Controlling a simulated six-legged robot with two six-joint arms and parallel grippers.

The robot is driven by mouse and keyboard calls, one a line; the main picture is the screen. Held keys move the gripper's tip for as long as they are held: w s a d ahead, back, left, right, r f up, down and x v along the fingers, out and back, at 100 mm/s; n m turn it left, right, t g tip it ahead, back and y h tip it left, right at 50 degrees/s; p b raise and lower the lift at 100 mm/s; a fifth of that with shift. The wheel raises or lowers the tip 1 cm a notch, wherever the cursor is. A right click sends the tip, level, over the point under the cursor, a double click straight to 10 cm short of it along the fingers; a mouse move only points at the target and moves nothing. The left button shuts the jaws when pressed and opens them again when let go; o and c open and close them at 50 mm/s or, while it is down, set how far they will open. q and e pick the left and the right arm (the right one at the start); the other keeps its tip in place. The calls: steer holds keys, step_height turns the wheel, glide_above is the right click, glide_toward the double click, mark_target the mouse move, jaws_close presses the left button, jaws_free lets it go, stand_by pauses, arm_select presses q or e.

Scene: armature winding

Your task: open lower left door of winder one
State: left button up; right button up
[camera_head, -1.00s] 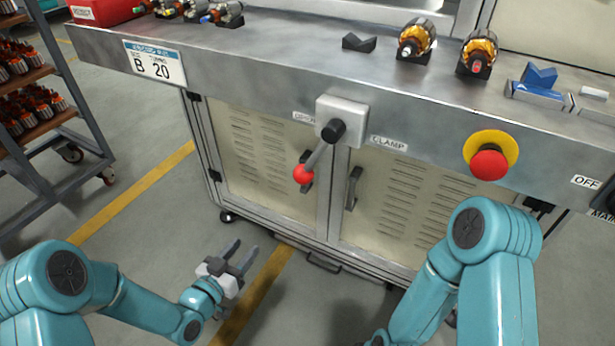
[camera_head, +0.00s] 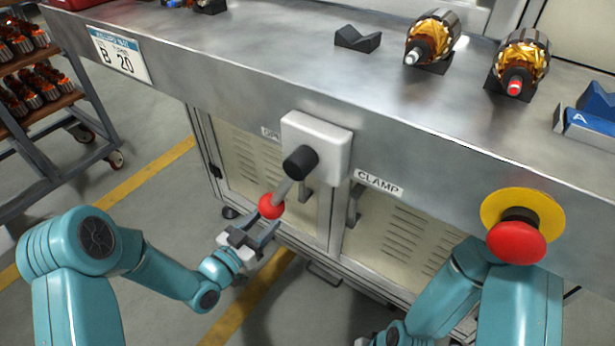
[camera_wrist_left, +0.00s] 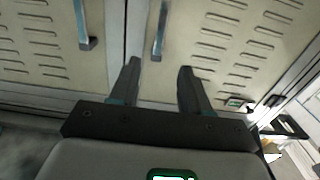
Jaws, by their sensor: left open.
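The lower left door (camera_head: 250,165) of the winder is a cream panel with vent slots, in a grey frame under the bench top; it looks shut. Its upright handle (camera_head: 305,194) is partly behind the red-knobbed lever (camera_head: 271,206). My left gripper (camera_head: 256,230) is open and empty, low in front of the left door, apart from it. In the left wrist view the fingers (camera_wrist_left: 158,68) point at the doors, with the left door's handle (camera_wrist_left: 84,25) up and left of them and the right door's handle (camera_wrist_left: 160,32) ahead.
The lever hangs from a white box (camera_head: 316,148) on the bench front, close above my left gripper. A red emergency button (camera_head: 516,241) is at right. The right door (camera_head: 385,235) is beside the left one. A rack (camera_head: 60,110) stands far left, with open floor between.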

mark_target(300, 183)
arm_select(q)
steer(key=b+x, duration=0.3)
steer(key=x, duration=1.1)
steer(key=shift+w+d+f, duration=0.15)
steer(key=shift+w+d, duration=0.1)
steer(key=shift+w, duration=0.05)
steer(key=shift+w+d, duration=0.4)
steer(key=shift+w, duration=0.2)
jaws_close()
